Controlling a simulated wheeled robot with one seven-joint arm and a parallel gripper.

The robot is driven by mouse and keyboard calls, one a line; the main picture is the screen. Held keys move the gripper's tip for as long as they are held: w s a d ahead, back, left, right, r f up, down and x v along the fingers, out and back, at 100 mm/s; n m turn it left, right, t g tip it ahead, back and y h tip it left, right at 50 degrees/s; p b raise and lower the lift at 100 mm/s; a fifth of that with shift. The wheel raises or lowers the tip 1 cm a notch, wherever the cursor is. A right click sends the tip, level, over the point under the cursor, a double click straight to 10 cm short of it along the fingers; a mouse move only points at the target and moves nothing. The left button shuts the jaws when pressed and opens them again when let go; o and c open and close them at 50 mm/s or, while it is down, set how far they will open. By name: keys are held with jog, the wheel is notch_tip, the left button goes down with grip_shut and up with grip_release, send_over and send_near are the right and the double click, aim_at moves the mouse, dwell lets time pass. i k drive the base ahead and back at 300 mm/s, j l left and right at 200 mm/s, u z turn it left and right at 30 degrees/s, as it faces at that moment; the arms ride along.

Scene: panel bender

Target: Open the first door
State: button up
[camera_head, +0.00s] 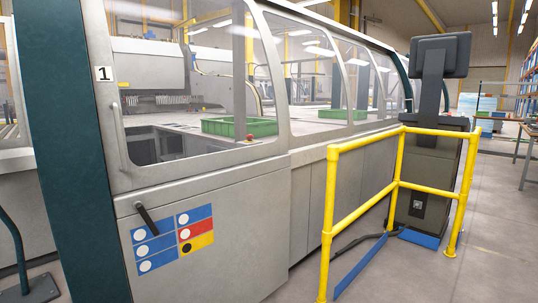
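The first door (205,172) is a grey-framed panel with a large clear window on the near end of the machine. It looks closed, flush with the frame around it. A label with the number 1 (104,74) is on its upper left frame. A slim vertical bar handle (121,138) runs along its left edge, below the label. A black lever (147,219) sits on the grey lower panel (212,225), beside blue, red and yellow stickers (172,238). My gripper is not in view.
A yellow guard rail (331,215) stands on the floor at the right, around a dark console with a screen (439,55). A dark green post (75,150) stands left of the door. Green crates (238,127) show through the windows. Open floor lies at the far right.

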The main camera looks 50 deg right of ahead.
aim_at(224, 236)
jog(key=z, duration=1.6)
